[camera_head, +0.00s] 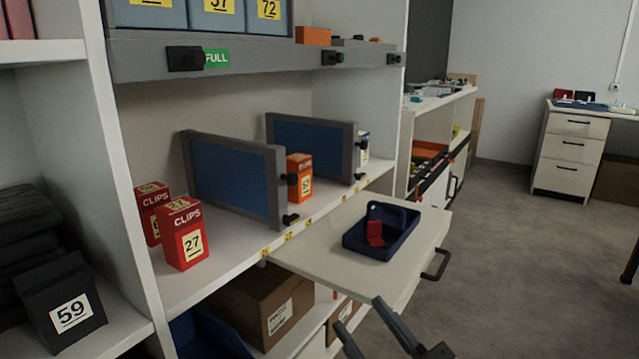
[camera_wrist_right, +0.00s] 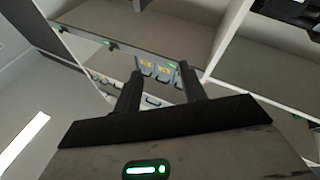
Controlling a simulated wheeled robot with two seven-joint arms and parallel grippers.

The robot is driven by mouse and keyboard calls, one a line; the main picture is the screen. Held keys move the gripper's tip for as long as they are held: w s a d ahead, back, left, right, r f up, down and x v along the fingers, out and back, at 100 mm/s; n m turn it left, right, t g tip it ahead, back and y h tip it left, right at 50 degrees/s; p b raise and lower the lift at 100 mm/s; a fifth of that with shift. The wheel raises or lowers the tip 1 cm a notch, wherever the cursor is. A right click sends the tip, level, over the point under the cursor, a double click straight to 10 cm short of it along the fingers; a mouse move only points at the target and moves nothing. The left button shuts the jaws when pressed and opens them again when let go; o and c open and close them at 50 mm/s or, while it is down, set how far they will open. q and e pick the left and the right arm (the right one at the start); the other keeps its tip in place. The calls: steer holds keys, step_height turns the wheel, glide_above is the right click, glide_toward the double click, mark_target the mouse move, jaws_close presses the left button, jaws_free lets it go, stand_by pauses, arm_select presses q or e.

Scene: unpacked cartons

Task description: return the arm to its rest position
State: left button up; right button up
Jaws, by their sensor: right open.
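My right gripper (camera_head: 374,328) shows at the bottom of the head view, its two dark fingers apart and nothing between them. It is in front of the pull-out board (camera_head: 315,265) and apart from it. In the right wrist view the same gripper (camera_wrist_right: 160,80) has its fingers spread and empty, with shelves beyond them. My left gripper is in neither view.
A dark blue tray (camera_head: 352,238) with a red piece (camera_head: 375,233) in it sits on the pull-out board. Red CLIPS boxes (camera_head: 186,245) and blue divider panels (camera_head: 232,178) stand on the shelf. The floor (camera_head: 520,250) to the right is clear.

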steer(key=s+d+f+m+g+h, duration=0.2)
steer(key=s+f+m+g+h, duration=0.15)
steer(key=f, duration=0.55)
steer(key=s+d+f+m+g+h, duration=0.1)
steer(key=s+f+m+g+h, duration=0.25)
steer(key=f, duration=0.65)
arm_select(q)
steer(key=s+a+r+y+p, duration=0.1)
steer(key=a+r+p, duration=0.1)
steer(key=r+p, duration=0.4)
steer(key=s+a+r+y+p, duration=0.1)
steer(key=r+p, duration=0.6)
steer(key=p, duration=0.8)
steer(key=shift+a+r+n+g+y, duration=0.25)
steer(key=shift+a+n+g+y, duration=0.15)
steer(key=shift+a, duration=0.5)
arm_select(e)
steer(key=s+d+r, duration=0.1)
steer(key=d+r, duration=0.1)
steer(key=r, duration=0.4)
steer(key=s+d+r+g+h, duration=0.1)
steer(key=d+r, duration=0.2)
steer(key=r, duration=0.4)
steer(key=shift+s+r+h, duration=0.15)
steer(key=shift+s+h, duration=0.15)
steer(key=shift+s, duration=0.05)
